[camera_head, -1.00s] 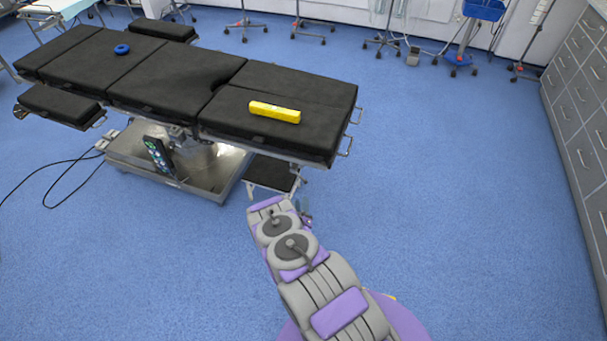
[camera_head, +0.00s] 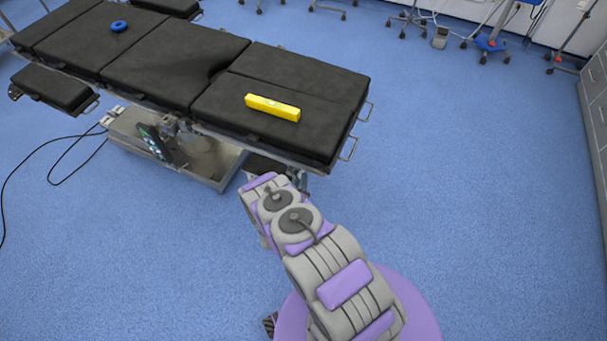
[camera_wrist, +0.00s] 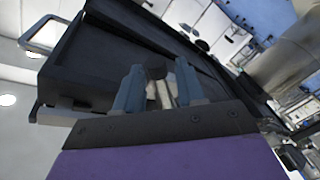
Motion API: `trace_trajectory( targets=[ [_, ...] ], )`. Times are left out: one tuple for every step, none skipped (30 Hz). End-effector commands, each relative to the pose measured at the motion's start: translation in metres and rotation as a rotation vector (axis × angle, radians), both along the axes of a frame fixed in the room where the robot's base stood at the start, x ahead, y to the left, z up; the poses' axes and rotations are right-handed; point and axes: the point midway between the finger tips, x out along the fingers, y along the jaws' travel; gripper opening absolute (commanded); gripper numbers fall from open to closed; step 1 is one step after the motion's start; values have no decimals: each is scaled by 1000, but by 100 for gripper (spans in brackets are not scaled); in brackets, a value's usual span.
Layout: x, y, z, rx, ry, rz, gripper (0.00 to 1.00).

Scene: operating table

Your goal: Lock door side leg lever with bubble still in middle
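The black operating table (camera_head: 210,72) stands at the upper left in the head view, on a metal base. A yellow spirit level (camera_head: 272,107) lies on its right-end section; its bubble is too small to read. My gripper is hidden under the table's right end in the head view, beyond my arm. In the wrist view my gripper (camera_wrist: 158,90) shows two blue-grey fingers standing apart, close below the dark underside of a table section (camera_wrist: 115,60). A dark knob-like part with pale metal below it (camera_wrist: 157,73) shows between the fingers; whether they touch it, and whether it is the lever, I cannot tell.
A blue ring (camera_head: 119,26) lies on the table's far left. A control panel (camera_head: 153,142) leans by the table base. Metal side rails (camera_head: 349,150) stick out at the right end. Cables lie on the left floor. The blue floor (camera_head: 480,190) is clear at the right.

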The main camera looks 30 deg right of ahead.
Motion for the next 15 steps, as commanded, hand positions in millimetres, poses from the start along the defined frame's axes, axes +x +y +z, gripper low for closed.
trace_trajectory(
  targets=[
    [1, 2, 0, -1, 0, 2, 39],
    [1, 2, 0, -1, 1, 3, 39],
    [1, 2, 0, -1, 1, 3, 39],
    [1, 2, 0, 0, 1, 2, 39],
    [1, 1, 0, 0, 1, 2, 39],
    [1, 0, -1, 2, 1, 2, 39],
    [1, 0, -1, 3, 1, 2, 39],
    [1, -1, -1, 4, 0, 2, 39],
    [1, -1, -1, 5, 0, 1, 39],
    [1, -2, -1, 7, 0, 2, 38],
    [1, -2, -1, 8, 0, 2, 35],
    [1, -3, -2, 9, 0, 2, 31],
    [1, -4, -2, 9, 1, 2, 28],
    [1, -4, -2, 10, 0, 2, 25],
    [1, -4, -2, 11, 1, 2, 22]
  ],
)
